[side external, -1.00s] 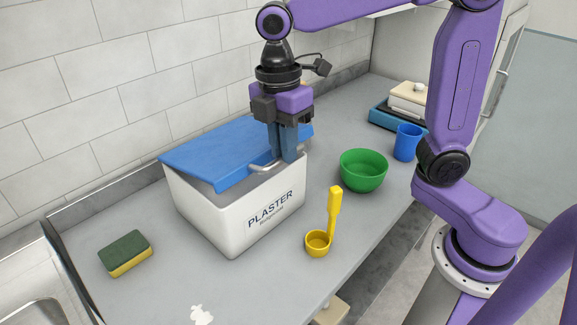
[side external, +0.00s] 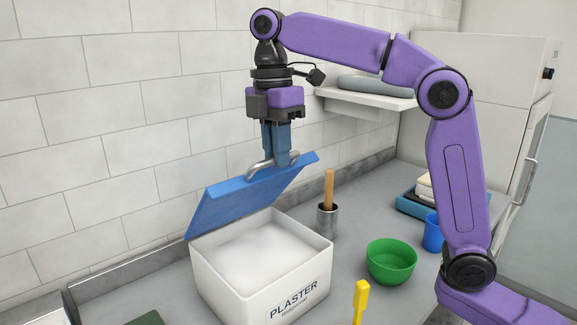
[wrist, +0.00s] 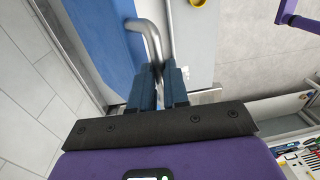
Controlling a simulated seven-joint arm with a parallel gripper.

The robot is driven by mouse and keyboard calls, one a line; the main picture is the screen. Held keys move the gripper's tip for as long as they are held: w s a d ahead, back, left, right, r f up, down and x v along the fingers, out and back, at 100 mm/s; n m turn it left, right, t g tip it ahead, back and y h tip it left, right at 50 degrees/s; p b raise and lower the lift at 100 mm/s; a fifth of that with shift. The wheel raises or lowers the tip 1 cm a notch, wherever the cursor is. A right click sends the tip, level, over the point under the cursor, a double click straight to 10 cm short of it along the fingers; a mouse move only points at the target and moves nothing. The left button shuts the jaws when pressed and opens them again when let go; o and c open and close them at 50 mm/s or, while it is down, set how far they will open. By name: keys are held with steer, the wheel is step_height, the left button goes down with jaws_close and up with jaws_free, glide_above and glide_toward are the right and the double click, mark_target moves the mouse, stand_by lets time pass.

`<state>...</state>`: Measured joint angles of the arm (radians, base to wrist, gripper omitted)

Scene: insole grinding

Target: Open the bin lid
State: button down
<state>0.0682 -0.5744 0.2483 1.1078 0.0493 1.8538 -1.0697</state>
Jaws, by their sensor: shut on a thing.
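The plaster bin (side external: 262,290) is a white box with "PLASTER" on its front, full of white powder (side external: 262,250). Its blue lid (side external: 225,205) is swung up and tilted back along the bin's rear left side, with the powder exposed. My gripper (side external: 275,160) is above the bin, shut on the metal handle (side external: 262,170) at the lid's raised edge. In the wrist view the fingers (wrist: 160,85) close on the bent handle bar (wrist: 148,38), with the blue lid (wrist: 95,35) beside them.
A metal pot (side external: 327,220) with a wooden handle stands behind the bin. A green bowl (side external: 391,262), blue cup (side external: 433,235) and yellow scoop (side external: 361,300) are to the right. The tiled wall (side external: 120,110) rises behind the lid; a shelf (side external: 365,97) juts out at upper right.

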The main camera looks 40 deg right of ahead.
steer(key=shift+w+d+r, duration=0.1)
steer(key=shift+w+r, duration=0.05)
steer(key=shift+w, duration=0.5)
steer(key=shift+w+d+r, duration=0.1)
steer(key=shift+w, duration=0.55)
steer(key=c, duration=1.1)
jaws_free()
steer(key=shift+a, duration=0.1)
steer(key=shift+s+a, duration=0.15)
